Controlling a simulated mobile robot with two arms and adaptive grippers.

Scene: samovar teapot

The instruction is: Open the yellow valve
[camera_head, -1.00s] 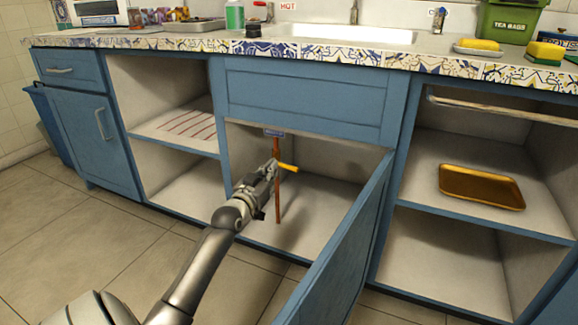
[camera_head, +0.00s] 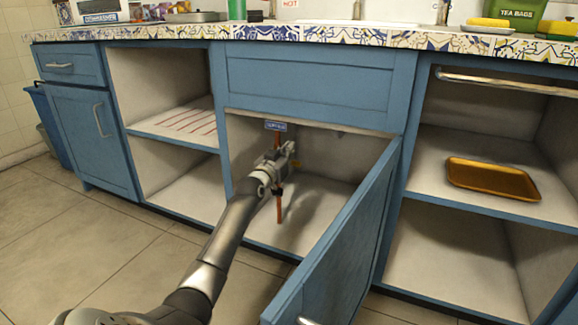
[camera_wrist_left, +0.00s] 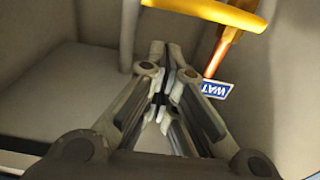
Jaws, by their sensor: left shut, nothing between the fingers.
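The yellow valve handle (camera_wrist_left: 212,12) crosses the top of the left wrist view, beyond my fingertips. It joins a copper pipe (camera_wrist_left: 226,45), which stands upright inside the open cabinet in the head view (camera_head: 280,207). In the head view the handle is almost wholly hidden behind my gripper. My left gripper (camera_head: 288,152) is inside the cabinet opening, at the pipe's height of the valve. In the left wrist view its fingers (camera_wrist_left: 167,72) are shut with nothing between them. I cannot tell whether they touch the handle. My right gripper is not in view.
A blue label (camera_head: 275,125) hangs by the pipe's top. The open blue cabinet door (camera_head: 335,245) stands right of my left arm. The drawer front (camera_head: 310,92) is above the opening. A golden tray (camera_head: 493,180) lies on the right shelf. The floor at left is clear.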

